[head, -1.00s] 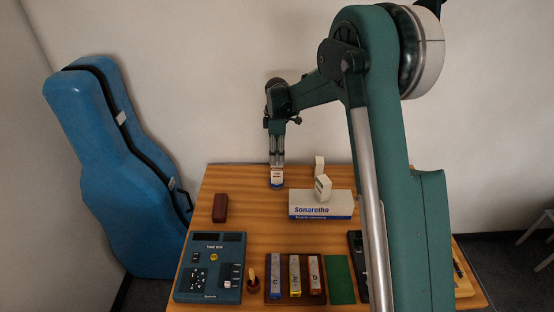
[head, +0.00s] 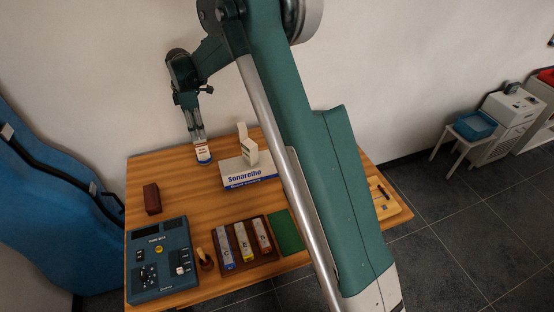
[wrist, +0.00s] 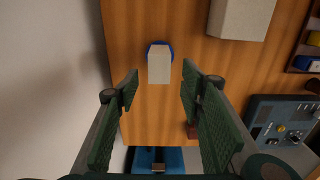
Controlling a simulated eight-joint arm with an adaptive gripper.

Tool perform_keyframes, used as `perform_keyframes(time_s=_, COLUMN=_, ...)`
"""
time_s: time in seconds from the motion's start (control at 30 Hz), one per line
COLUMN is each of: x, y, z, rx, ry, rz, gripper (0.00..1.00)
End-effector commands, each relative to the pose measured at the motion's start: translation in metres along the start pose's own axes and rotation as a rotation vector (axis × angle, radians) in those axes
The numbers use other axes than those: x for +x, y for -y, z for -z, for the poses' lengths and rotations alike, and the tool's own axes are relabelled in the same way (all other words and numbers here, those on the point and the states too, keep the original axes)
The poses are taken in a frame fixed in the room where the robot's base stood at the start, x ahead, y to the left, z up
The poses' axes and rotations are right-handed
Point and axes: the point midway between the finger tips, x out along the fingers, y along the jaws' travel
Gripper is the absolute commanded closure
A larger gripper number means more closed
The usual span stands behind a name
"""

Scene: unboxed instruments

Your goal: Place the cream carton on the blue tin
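The cream carton (head: 202,150) stands upright on the blue tin (head: 205,161) near the back left of the table. The carton's face has a small red marking. In the wrist view the carton (wrist: 159,68) is seen from above, with the round blue tin (wrist: 159,45) showing around its far end. My gripper (head: 199,136) points down just above the carton. In the wrist view its green-padded fingers (wrist: 160,82) are spread wide, with a gap on both sides of the carton, and hold nothing.
A white Sonarelho box (head: 250,172) lies just right, with a white block (head: 250,153) standing on it and another (head: 242,131) behind. A dark red block (head: 152,199), a blue tone box (head: 160,258) and a brown tray (head: 222,265) of coloured bars stand nearer.

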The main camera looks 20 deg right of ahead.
Motion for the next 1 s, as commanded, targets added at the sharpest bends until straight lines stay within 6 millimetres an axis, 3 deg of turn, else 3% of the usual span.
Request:
perform_keyframes(time_s=0.37, x=-0.048, y=0.027, z=-0.025, rx=0.118, ry=-0.013, rz=-0.044, gripper=0.61)
perform_keyframes(time_s=1.0, x=-0.149, y=0.115, z=-0.084, rx=0.434, ry=-0.067, rz=-0.159, gripper=0.61)
